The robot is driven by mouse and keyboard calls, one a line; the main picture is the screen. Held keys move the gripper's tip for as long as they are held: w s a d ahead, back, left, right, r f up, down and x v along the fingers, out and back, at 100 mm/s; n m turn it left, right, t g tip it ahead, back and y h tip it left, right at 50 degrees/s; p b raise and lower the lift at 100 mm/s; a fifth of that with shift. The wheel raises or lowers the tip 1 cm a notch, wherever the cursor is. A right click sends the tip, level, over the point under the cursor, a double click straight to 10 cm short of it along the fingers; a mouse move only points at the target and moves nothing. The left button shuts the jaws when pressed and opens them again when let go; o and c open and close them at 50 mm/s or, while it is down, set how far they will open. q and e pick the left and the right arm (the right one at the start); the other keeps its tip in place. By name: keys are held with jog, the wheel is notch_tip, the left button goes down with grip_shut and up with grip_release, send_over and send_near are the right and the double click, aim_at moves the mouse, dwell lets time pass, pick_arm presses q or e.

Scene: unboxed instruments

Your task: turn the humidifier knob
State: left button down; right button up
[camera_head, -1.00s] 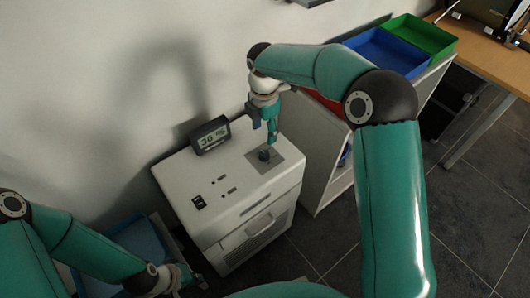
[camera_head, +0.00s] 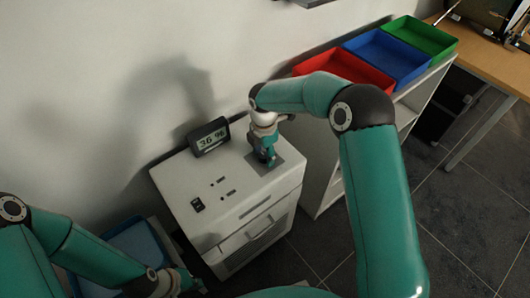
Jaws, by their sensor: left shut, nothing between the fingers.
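The humidifier (camera_head: 175,185) is a white cabinet against the wall, with a small black display (camera_head: 208,137) reading about 36 % on its top. A grey square plate (camera_head: 291,158) lies on the top's right side. The dark knob, seen on this plate earlier, is now hidden behind my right gripper (camera_head: 270,163). The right gripper points down over the plate at the knob's place. Whether its fingers are around the knob or just above it, I cannot tell. My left gripper (camera_head: 190,284) is low at the bottom left, in front of the cabinet, shut and empty.
A black switch (camera_head: 198,204) and small slots sit on the humidifier's top. A white shelf (camera_head: 322,180) with red (camera_head: 335,70), blue (camera_head: 388,55) and green (camera_head: 425,38) trays stands to the right. A blue bin (camera_head: 140,243) is at the lower left.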

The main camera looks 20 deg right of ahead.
jog(key=c, duration=0.8)
jog(key=shift+d, duration=0.2)
grip_shut()
jog(key=shift+a, duration=0.15)
